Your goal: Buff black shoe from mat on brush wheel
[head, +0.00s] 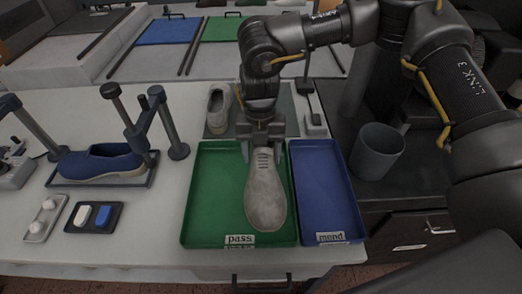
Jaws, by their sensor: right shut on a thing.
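My right gripper (264,130) is shut on a pale grey shoe (266,195) at its far end. The shoe's rounded end points toward me, over the green tray (212,225) labelled "pass". I cannot tell whether the shoe touches the tray floor. A blue shoe (100,164) sits in a dark stand at the left. I see no black shoe and cannot make out a brush wheel. My left gripper is not in view.
A blue tray (322,200) labelled "mend" stands right of the green one and looks empty. A grey bin (376,152) is further right. A small black holder (93,216) with a white and a blue piece lies front left. White table (150,225) is bare left of the green tray.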

